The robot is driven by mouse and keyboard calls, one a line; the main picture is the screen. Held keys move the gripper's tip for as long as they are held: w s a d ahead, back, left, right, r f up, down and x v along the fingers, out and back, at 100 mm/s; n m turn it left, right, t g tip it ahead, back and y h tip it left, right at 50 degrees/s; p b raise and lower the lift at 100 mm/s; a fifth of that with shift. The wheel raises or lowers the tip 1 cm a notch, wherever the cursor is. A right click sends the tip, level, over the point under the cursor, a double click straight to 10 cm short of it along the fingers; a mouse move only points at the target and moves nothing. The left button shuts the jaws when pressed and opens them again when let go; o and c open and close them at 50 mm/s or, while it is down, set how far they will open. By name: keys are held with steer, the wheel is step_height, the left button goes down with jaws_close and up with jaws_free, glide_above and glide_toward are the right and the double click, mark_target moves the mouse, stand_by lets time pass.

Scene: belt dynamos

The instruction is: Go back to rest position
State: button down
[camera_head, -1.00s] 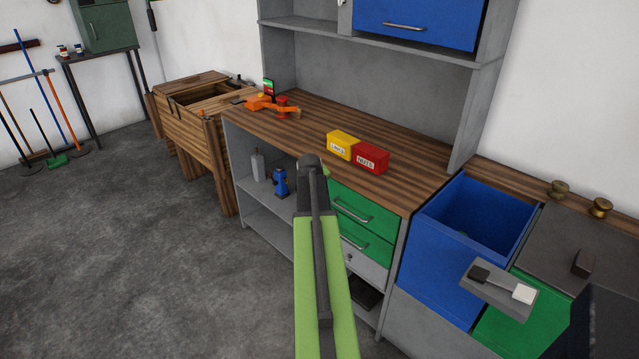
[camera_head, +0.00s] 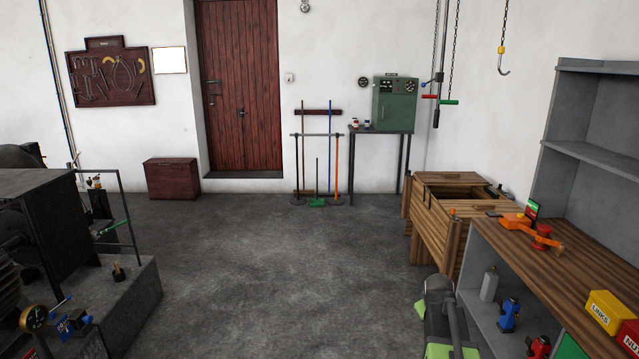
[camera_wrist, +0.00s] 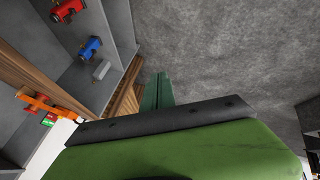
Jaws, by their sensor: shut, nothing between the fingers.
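My gripper (camera_wrist: 158,92) shows in the wrist view as two dark green fingers closed together, with nothing between them. They are over the grey floor, beside the wooden bench edge and apart from the shelf things. In the head view only part of my green and dark grey arm shows at the bottom right, in front of the grey shelf unit (camera_head: 475,265). The fingertips cannot be made out there.
The shelf unit holds a grey bottle (camera_head: 489,286), a blue thing (camera_head: 508,315) and a red one (camera_head: 540,347). A yellow LINKS box (camera_head: 606,311) stands on top. A wooden bench (camera_head: 445,235) is behind. Machinery (camera_head: 45,225) stands left. The middle floor is clear.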

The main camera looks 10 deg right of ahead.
steer(key=s+a+n+g+y+p, duration=0.1)
steer(key=s+a+y, duration=0.15)
steer(key=a, duration=1.25)
steer(key=s+a+g+y+p, duration=0.1)
steer(key=s+a, duration=0.2)
steer(key=a, duration=1.1)
steer(key=s+a+f+m+g, duration=0.1)
steer(key=s+a+m+g, duration=0.1)
steer(key=s, duration=0.6)
steer(key=shift+s+a+m+g, duration=0.25)
steer(key=shift+a+m+g, duration=0.15)
steer(key=shift+g, duration=0.3)
steer(key=shift+d+f, duration=0.1)
